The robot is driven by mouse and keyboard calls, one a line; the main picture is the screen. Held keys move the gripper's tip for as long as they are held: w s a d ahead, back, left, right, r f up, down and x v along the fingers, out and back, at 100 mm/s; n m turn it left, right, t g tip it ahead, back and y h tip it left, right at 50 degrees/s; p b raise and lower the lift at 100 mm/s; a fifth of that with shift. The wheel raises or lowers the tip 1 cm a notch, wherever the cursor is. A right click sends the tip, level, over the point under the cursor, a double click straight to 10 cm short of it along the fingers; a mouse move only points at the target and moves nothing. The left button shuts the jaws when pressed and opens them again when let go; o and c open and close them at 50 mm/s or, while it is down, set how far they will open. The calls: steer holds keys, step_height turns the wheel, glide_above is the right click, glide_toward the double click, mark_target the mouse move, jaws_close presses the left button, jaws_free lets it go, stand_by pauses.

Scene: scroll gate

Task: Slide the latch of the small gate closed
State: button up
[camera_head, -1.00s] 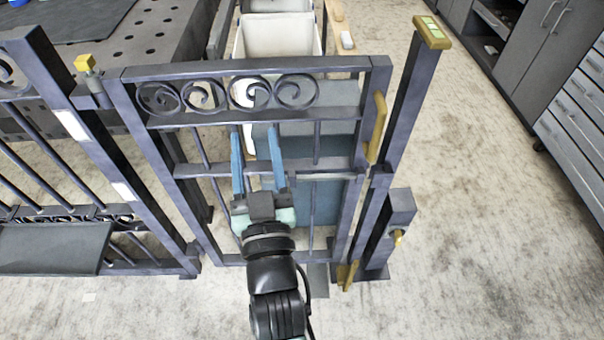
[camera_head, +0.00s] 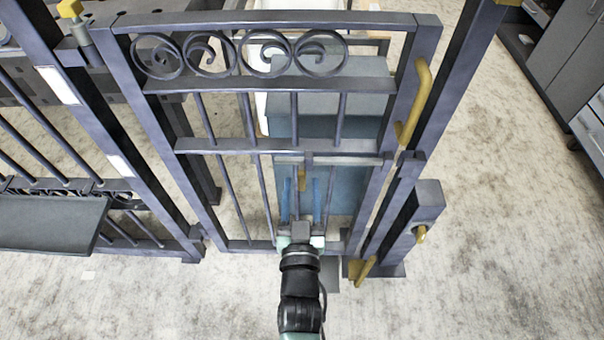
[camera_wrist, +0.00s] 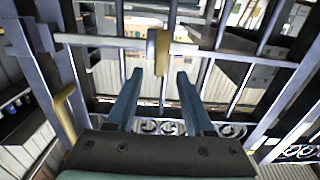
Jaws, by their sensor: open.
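The gate (camera_head: 420,60) is a dark metal frame with bars and scrollwork. Its latch bar (camera_head: 335,160) runs across the middle at the right; it also shows in the wrist view (camera_wrist: 110,42). My gripper (camera_head: 300,187) is open and empty, low in front of the gate. In the wrist view its two blue fingers (camera_wrist: 160,72) point at the knob, one on each side of its line.
A yellow pull handle (camera_head: 415,100) is on the gate's right upright. Fence panels stand at left.

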mark_target(302, 178)
steer(key=shift+w, duration=2)
jaws_close()
